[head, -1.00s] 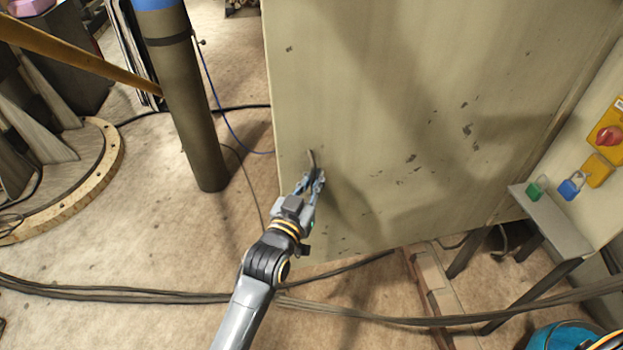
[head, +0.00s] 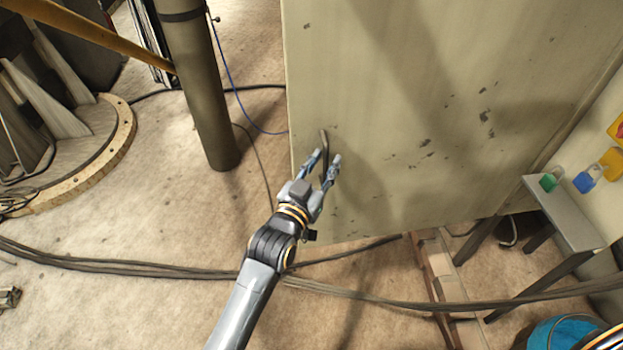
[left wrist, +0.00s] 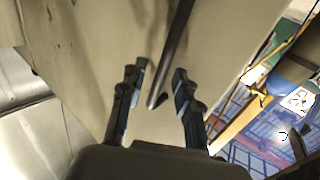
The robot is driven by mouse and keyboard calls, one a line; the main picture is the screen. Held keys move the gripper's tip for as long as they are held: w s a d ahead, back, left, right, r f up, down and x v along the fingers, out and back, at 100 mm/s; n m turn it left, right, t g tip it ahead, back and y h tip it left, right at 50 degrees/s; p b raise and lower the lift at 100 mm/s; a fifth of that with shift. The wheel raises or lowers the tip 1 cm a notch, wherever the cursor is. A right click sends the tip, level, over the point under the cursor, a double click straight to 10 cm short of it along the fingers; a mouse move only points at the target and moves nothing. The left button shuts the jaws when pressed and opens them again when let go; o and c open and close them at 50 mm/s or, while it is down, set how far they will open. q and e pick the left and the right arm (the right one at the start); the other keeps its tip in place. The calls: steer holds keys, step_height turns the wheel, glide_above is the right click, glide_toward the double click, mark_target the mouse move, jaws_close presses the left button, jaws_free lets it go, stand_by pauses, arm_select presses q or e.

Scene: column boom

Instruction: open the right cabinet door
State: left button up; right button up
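The cabinet door (head: 400,90) is a large beige, chipped panel in front of me. Its free edge is at the left, with floor visible beyond it. A dark bar handle (head: 324,145) stands near its lower left edge. My left gripper (head: 325,163) is open at the handle's lower part. In the left wrist view the handle (left wrist: 172,55) runs down between the two spread fingers (left wrist: 157,88), with gaps on both sides. I cannot tell how deep it sits between them. My right gripper is not in view.
A grey post (head: 200,90) stands left of the door. Cables (head: 130,262) cross the floor. At right are a narrow grey bench (head: 565,215), green and blue padlocks (head: 588,180) and a blue bucket (head: 560,335). The floor at lower left is mostly clear.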

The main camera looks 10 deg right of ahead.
arm_select(q)
steer(key=v, duration=1.1)
steer(key=shift+a, duration=0.15)
